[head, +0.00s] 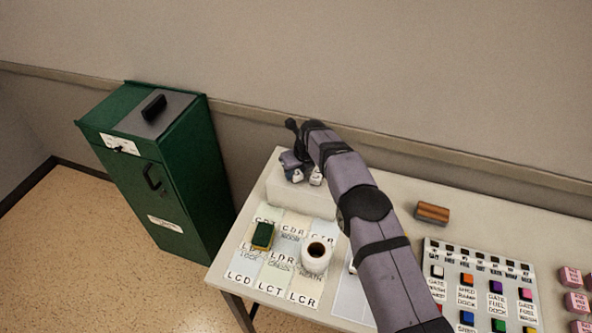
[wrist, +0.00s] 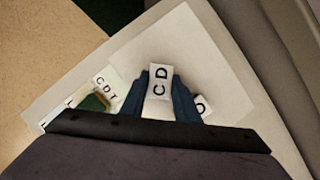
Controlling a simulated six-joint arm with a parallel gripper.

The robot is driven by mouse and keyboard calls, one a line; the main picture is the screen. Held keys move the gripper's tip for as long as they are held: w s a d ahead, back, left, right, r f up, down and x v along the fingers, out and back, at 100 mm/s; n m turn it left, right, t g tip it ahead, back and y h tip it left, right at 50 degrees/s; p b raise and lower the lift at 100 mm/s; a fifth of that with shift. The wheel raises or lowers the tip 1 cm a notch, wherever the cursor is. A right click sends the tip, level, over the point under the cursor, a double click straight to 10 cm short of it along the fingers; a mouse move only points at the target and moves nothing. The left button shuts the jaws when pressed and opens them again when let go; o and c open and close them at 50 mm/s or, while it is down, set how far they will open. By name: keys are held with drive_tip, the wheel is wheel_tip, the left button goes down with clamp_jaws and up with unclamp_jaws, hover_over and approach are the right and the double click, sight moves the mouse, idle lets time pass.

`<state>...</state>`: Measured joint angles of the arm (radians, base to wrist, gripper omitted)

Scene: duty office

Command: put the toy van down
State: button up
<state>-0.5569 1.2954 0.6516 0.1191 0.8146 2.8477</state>
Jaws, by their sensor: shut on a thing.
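I cannot make out a toy van in either view. My gripper (head: 297,166) is at the back left of the table, over a raised white slab (head: 287,196). In the wrist view its two dark blue fingers (wrist: 160,100) are shut on a small white block (wrist: 158,80) with the letters C and D on it. A second white lettered block (wrist: 203,104) is beside the right finger, and it also shows in the head view (head: 316,179). Whether the held block touches the slab I cannot tell.
In front of the slab lie lettered cards (head: 270,288), with a green and yellow sponge (head: 262,236) and a white mug (head: 316,260) on them. A brown striped block (head: 432,212), a button panel (head: 480,270) and pink blocks (head: 570,277) are right. A green cabinet (head: 185,170) stands left.

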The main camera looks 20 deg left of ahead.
drive_tip(key=shift+f, duration=0.2)
drive_tip(key=o, duration=1)
drive_tip(key=shift+r, duration=0.1)
drive_tip(key=shift+o, duration=0.2)
drive_tip(key=shift+r, duration=0.25)
drive_tip(key=shift+s+d+r, duration=0.15)
drive_tip(key=shift+d+r, duration=0.05)
drive_tip(key=shift+r, duration=0.4)
drive_tip(key=b+v, duration=0.4)
drive_tip(key=v, duration=0.6)
drive_tip(key=shift+r, duration=0.2)
drive_tip(key=shift+s+d, duration=0.1)
drive_tip(key=shift+s, duration=0.05)
